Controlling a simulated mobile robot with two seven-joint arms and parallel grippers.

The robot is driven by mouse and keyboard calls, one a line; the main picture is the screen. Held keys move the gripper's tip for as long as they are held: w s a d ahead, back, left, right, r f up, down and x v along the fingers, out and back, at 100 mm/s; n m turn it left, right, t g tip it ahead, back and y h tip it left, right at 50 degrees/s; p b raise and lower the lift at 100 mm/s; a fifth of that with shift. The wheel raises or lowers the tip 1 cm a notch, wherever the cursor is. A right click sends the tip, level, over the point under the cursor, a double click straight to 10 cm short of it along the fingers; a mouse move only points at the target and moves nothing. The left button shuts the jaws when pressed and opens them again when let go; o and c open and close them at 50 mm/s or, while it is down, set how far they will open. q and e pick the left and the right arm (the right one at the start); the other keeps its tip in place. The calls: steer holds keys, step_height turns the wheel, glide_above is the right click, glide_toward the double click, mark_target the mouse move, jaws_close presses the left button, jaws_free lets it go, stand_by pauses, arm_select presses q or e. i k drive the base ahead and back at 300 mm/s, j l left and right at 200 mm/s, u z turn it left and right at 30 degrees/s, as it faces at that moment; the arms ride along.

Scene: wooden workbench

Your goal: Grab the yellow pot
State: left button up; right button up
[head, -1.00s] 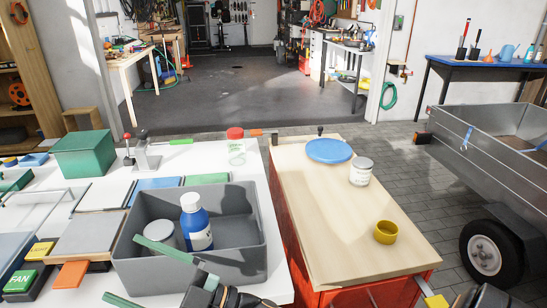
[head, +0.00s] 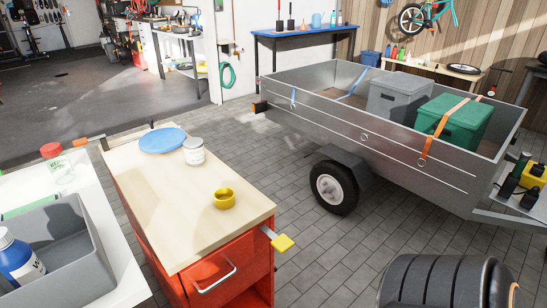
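The yellow pot (head: 224,198) is a small, round, open-topped pot. It stands upright on the light wooden top of the red cabinet (head: 190,213), toward its right front part. Nothing touches the pot and its near surroundings on the top are clear. Neither of my grippers shows in the head view now, so their state and distance from the pot cannot be seen.
A white-lidded jar (head: 194,152) and a blue disc (head: 162,140) are behind the pot. A yellow-ended bar (head: 283,242) juts from the cabinet's right side. A grey bin (head: 65,255) is at left, a metal trailer (head: 390,130) at right, and a black ribbed object (head: 440,282) at bottom right.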

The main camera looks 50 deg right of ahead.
mark_target(224, 197)
steer(key=i+z, duration=0.1)
steer(key=z, duration=0.35)
steer(key=i+l+z, duration=0.1)
steer(key=z, duration=0.3)
steer(key=i+z, duration=0.1)
steer(key=z, duration=0.35)
steer(key=i+j, duration=0.1)
steer(key=i+l, duration=0.1)
steer(key=l, duration=0.3)
steer(key=i+l, duration=0.1)
steer(key=l, duration=0.25)
steer(key=i+l, duration=0.1)
steer(key=l, duration=0.3)
steer(key=l+u, duration=0.25)
steer(key=u, duration=0.15)
steer(key=i+l+u, duration=0.1)
steer(key=l+u, duration=0.25)
